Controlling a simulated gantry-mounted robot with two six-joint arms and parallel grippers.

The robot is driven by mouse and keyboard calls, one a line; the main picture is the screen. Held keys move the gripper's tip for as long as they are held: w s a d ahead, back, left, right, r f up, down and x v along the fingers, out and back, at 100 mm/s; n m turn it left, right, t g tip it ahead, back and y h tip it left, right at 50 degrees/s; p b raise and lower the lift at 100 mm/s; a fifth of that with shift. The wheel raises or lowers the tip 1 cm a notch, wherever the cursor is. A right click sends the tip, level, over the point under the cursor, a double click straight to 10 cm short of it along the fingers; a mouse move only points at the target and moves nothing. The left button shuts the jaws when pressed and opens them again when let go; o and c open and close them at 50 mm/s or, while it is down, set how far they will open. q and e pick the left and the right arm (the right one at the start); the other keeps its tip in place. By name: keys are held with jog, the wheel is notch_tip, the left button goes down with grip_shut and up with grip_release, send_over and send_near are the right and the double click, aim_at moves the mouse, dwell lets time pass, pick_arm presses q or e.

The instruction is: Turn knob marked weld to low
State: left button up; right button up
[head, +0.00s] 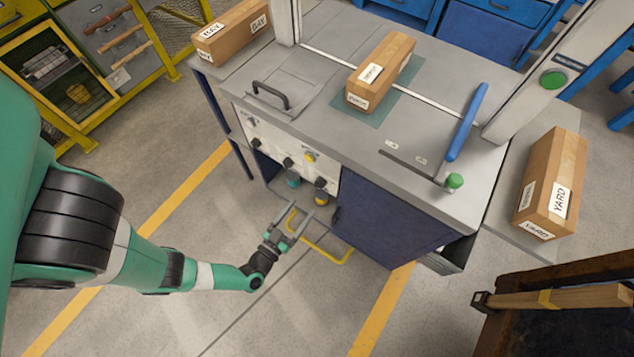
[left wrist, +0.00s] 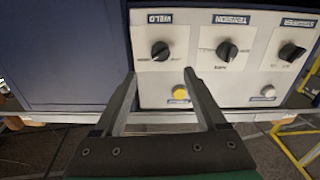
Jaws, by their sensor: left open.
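The black knob marked WELD (left wrist: 160,51) is on a pale control panel in the left wrist view, where its label appears upside down. In the head view this knob (head: 320,182) is the one at the right end of the panel, near the blue door. Small setting words beside it are too small to read, and I cannot tell which one it points at. My left gripper (head: 302,208) is open and empty in front of the panel. In the left wrist view its fingertips (left wrist: 159,73) are spread toward the knob, apart from it. My right gripper is not in view.
The panel also has a TENSION knob (left wrist: 227,51), a third knob (left wrist: 291,52), a yellow button (left wrist: 180,92) and a pale button (left wrist: 268,91). A yellow floor bar (head: 325,252) lies below.

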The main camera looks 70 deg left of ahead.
aim_at(317, 187)
pick_arm(q)
jog(key=b+x, duration=0.2)
jog(key=x, duration=0.7)
jog(key=shift+w+a+b, duration=0.3)
jog(key=shift+b, duration=0.05)
grip_shut()
